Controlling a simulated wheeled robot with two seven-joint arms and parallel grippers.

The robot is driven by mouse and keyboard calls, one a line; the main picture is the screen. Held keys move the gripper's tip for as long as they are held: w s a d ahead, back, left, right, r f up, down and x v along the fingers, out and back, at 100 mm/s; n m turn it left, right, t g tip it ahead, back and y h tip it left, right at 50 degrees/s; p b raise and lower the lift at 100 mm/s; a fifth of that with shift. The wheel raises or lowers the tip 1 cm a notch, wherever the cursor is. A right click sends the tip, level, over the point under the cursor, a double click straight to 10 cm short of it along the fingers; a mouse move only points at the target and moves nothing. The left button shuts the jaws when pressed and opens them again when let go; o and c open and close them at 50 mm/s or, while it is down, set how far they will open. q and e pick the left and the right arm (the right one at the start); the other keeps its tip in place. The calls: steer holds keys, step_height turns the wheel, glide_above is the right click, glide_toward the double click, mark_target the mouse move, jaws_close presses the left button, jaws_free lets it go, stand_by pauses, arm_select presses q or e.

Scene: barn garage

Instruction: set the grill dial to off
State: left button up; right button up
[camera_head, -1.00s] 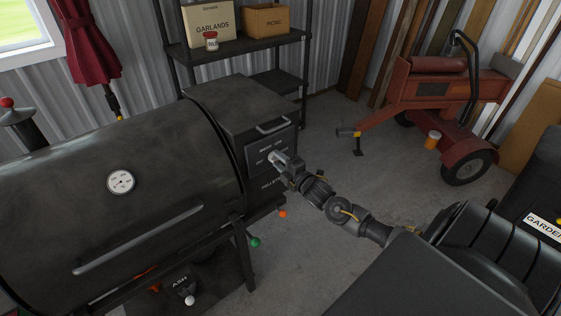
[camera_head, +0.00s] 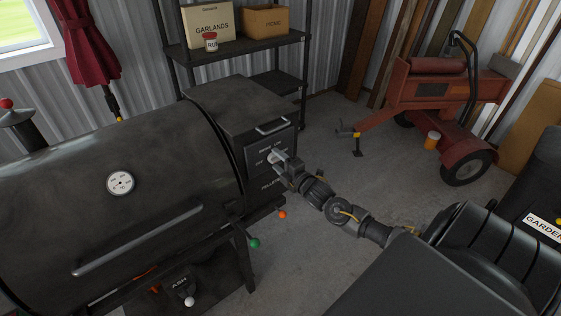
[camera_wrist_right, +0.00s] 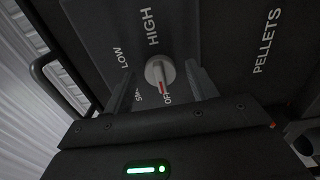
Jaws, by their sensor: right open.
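The grill (camera_head: 130,165) is a large black barrel smoker on the left, with a pellet hopper (camera_head: 225,105) at its right end. The dial (camera_wrist_right: 159,69) is a round pale knob on the hopper's dark panel, clear in the right wrist view. Its red mark points down at the OFF label (camera_wrist_right: 168,98), with LOW and HIGH above. My right gripper (camera_head: 279,158) is at the panel, its two fingers apart, one on each side of the dial; contact cannot be told. It also shows in the wrist view (camera_wrist_right: 160,76). My left gripper is not in view.
A silver handle (camera_head: 272,126) sticks out above the dial panel. A black shelf (camera_head: 245,44) stands behind, and a red wheeled machine (camera_head: 440,95) at the back right. The floor between is clear.

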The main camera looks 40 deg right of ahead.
steer(key=s+b, duration=0.1)
steer(key=s, duration=0.9)
steer(key=shift+s+a, duration=0.15)
steer(key=shift+s, duration=0.25)
